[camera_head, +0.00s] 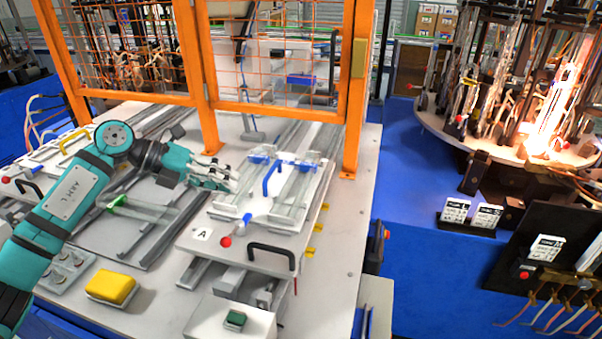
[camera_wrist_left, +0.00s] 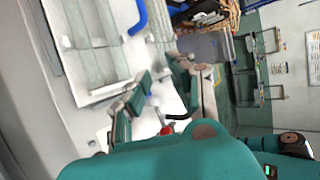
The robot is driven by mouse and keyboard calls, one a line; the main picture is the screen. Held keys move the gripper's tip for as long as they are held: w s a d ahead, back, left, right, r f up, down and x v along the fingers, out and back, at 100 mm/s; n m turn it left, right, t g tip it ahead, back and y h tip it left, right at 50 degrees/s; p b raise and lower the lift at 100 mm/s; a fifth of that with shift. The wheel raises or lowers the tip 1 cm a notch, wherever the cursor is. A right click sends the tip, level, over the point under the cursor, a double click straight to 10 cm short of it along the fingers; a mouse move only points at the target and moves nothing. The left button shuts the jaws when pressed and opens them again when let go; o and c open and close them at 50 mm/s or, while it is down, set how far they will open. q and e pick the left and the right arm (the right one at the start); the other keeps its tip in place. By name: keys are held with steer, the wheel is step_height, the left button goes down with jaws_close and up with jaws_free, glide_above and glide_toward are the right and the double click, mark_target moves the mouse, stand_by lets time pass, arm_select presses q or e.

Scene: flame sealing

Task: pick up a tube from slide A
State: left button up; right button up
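Slide A (camera_head: 228,238) is a white plate with an "A" label, a red knob and a black handle at its front. Clear glass tubes lie side by side on it, a left tube (camera_head: 244,184) and a right tube (camera_head: 294,190), with blue pieces near their ends. My left gripper (camera_head: 232,180) is at the left edge of the slide, close beside the left tube. In the left wrist view its two fingers (camera_wrist_left: 160,92) are apart with nothing seen between them. Clear tubes (camera_wrist_left: 92,45) show there beyond the fingers. My right gripper is not in view.
A blue curved handle (camera_head: 271,178) stands between the tubes. An orange mesh guard frame (camera_head: 205,100) rises behind the slide. A yellow block (camera_head: 112,287) and a green-buttoned box (camera_head: 235,321) are at the front. A round machine with a bright flame (camera_head: 548,135) stands at the right.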

mark_target(266, 213)
arm_select(q)
steer(key=p+x, duration=0.1)
steer(key=x, duration=0.4)
steer(key=shift+d, duration=0.1)
steer(key=p+x, duration=0.2)
steer(key=x, duration=0.1)
steer(key=s+p+x, duration=0.1)
steer(key=shift+w+d+f, duration=0.15)
steer(key=shift+d, duration=0.25)
steer(key=shift+d+f, duration=0.2)
steer(key=shift+f, duration=0.15)
steer(key=shift+c, duration=0.4)
jaws_close()
